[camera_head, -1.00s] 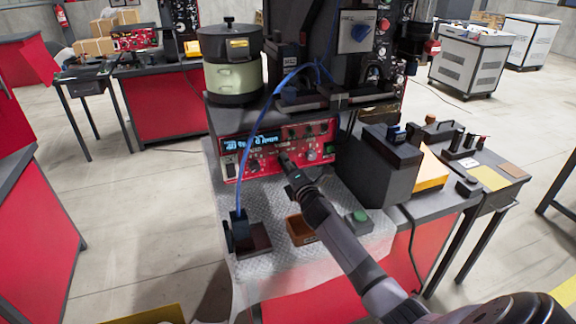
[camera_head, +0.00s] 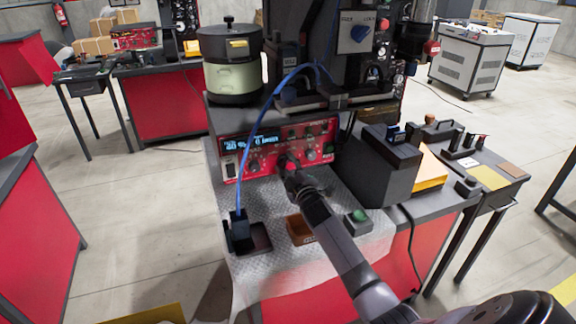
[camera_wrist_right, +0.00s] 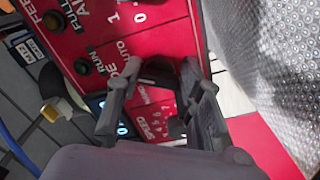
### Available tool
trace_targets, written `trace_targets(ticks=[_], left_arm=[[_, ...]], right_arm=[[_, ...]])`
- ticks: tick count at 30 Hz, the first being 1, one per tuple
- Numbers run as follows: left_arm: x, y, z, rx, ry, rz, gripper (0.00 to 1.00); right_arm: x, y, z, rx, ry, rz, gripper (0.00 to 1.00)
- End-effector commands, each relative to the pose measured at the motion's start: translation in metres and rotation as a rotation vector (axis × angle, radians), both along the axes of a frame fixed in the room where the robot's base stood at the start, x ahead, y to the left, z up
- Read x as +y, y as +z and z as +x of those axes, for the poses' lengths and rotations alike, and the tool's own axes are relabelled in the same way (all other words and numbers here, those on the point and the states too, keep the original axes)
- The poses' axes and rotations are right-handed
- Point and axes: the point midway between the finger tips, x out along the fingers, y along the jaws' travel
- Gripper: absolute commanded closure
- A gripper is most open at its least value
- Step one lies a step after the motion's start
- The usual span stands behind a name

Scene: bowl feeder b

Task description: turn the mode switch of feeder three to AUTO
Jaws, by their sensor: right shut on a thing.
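The red control panel (camera_head: 318,131) of the feeder, with a lit blue display (camera_head: 266,141), faces me below the bowl. My right gripper (camera_head: 289,166) reaches its lower middle. In the right wrist view, my right gripper (camera_wrist_right: 158,75) has its two fingers around the dark mode switch knob (camera_wrist_right: 157,70), shut on it. The printed words AUTO and HAND are beside the knob; its pointer is hidden, so I cannot tell its setting. My left gripper is not in view.
A blue cable (camera_head: 247,165) runs down the panel's left side. An orange-brown bin (camera_head: 299,231) and a green button box (camera_head: 358,220) sit on the metal plate under my arm. A dark box (camera_head: 378,170) stands to the right.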

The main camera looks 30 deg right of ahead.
Motion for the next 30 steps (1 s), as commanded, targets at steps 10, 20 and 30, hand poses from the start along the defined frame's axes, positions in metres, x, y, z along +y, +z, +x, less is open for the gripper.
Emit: trace_targets(ticks=[10,20,30], left_arm=[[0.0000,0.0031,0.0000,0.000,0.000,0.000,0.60],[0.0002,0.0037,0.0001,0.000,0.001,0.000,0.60],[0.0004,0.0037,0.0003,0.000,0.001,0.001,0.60]], right_arm=[[0.0002,-0.0021,-0.0001,-0.044,-0.001,0.195,0.94],[0.0005,-0.0027,-0.0001,-0.058,-0.001,0.255,0.94],[0.0007,-0.0031,-0.0001,-0.058,-0.001,0.258,0.94]])
